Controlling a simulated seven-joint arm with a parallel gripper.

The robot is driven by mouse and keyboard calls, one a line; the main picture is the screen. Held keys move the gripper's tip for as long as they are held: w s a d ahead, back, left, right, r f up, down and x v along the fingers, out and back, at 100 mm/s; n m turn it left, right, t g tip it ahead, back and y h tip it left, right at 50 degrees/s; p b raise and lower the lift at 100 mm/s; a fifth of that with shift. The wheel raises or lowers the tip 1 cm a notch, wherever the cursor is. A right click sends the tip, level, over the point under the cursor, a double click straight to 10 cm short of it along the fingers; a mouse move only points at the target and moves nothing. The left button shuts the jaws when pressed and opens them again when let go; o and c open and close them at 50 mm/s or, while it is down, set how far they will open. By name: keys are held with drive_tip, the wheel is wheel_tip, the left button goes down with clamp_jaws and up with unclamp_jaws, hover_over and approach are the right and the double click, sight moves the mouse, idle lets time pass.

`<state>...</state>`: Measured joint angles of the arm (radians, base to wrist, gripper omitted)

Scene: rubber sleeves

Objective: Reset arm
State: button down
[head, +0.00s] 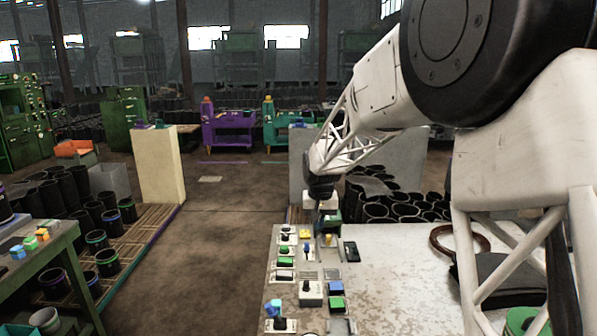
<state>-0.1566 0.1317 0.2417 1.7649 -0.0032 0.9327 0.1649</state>
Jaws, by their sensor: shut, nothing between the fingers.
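My white arm reaches in from the upper right. My gripper (326,212) is small in the picture, pointing down over the far end of a control panel (272,262). Its fingers look shut and hold nothing. They are close above or touching the panel's far controls; I cannot tell which. The panel carries green buttons (285,262), a yellow control (306,234), a dark lever (307,287), a blue button (336,287) and a light blue lever (273,308) near the front.
The panel lies on a worn pale table (400,262), with a dark bag-like object (500,277) to its right. Black rubber sleeves (385,212) stand behind the table. A green table (45,252) with coloured blocks is at the left.

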drive_tip(key=s+d+r, duration=0.3)
drive_tip(key=s, duration=0.4)
drive_tip(key=s+d+r, duration=0.2)
drive_tip(key=s+r, duration=0.1)
drive_tip(key=s, duration=0.5)
drive_tip(key=s+d+r, duration=0.3)
drive_tip(key=s, duration=0.4)
drive_tip(key=s+d+f+t, duration=0.1)
drive_tip(key=s+d, duration=0.1)
drive_tip(key=s, duration=1)
drive_tip(key=s+d+f, duration=0.2)
drive_tip(key=s, duration=1.1)
drive_tip(key=shift+s+d+f+t, duration=0.2)
drive_tip(key=shift+d+f+t, duration=0.1)
drive_tip(key=shift+t, duration=0.1)
